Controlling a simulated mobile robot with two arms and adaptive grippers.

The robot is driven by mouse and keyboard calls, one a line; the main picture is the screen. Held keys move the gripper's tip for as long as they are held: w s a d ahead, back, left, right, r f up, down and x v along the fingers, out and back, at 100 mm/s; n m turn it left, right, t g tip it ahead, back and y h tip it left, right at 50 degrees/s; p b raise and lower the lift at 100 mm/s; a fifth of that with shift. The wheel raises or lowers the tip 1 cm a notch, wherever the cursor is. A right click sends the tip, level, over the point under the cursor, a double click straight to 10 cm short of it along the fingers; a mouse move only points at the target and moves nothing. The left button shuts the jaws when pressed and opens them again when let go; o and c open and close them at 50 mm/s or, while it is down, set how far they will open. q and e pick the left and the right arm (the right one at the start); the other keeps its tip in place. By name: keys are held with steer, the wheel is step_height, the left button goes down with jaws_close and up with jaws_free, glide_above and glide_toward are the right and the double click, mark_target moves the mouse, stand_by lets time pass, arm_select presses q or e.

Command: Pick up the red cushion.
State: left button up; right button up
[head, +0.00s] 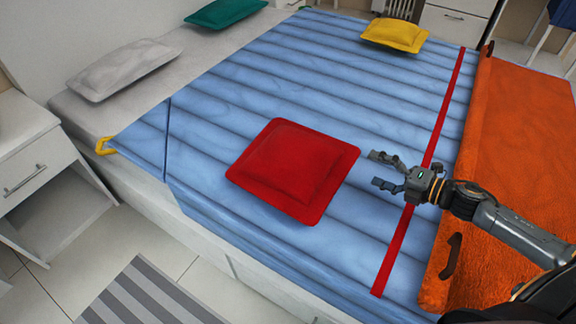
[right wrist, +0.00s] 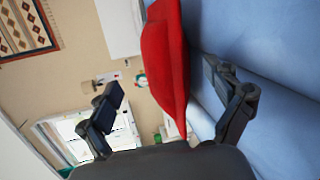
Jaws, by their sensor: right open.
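The red cushion (head: 293,168) lies flat on the blue striped bed cover in the middle of the head view. My right gripper (head: 376,170) is open and empty, just right of the cushion's right edge, with its fingers pointing toward it. In the right wrist view the cushion (right wrist: 166,60) shows edge-on ahead of and between the two open fingers (right wrist: 165,95). Whether a finger touches it I cannot tell. My left gripper is in neither view.
The blue cover (head: 250,95) has a red stripe (head: 428,160) near an orange blanket (head: 510,150). A yellow cushion (head: 395,35), a grey cushion (head: 124,69) and a green cushion (head: 225,12) lie farther off. A white nightstand (head: 30,165) stands at left. The cover around the red cushion is clear.

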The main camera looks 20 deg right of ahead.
mark_target(334, 158)
steer(key=shift+d+f+n+g+y, duration=0.1)
steer(key=shift+f+n+g+y, duration=0.15)
steer(key=shift+n, duration=0.35)
steer(key=shift+w+r, duration=0.1)
steer(key=shift+w, duration=0.15)
steer(key=b+x, duration=0.1)
steer(key=x, duration=0.6)
steer(key=shift+a+b, duration=0.3)
steer(key=shift+b+x, duration=0.35)
steer(key=shift+x, duration=2.6)
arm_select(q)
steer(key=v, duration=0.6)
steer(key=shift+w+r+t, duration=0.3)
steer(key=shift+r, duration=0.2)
arm_select(e)
steer(key=shift+s+a, duration=0.15)
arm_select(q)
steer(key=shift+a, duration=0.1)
arm_select(e)
steer(key=c, duration=1)
steer(key=shift+c, duration=0.5)
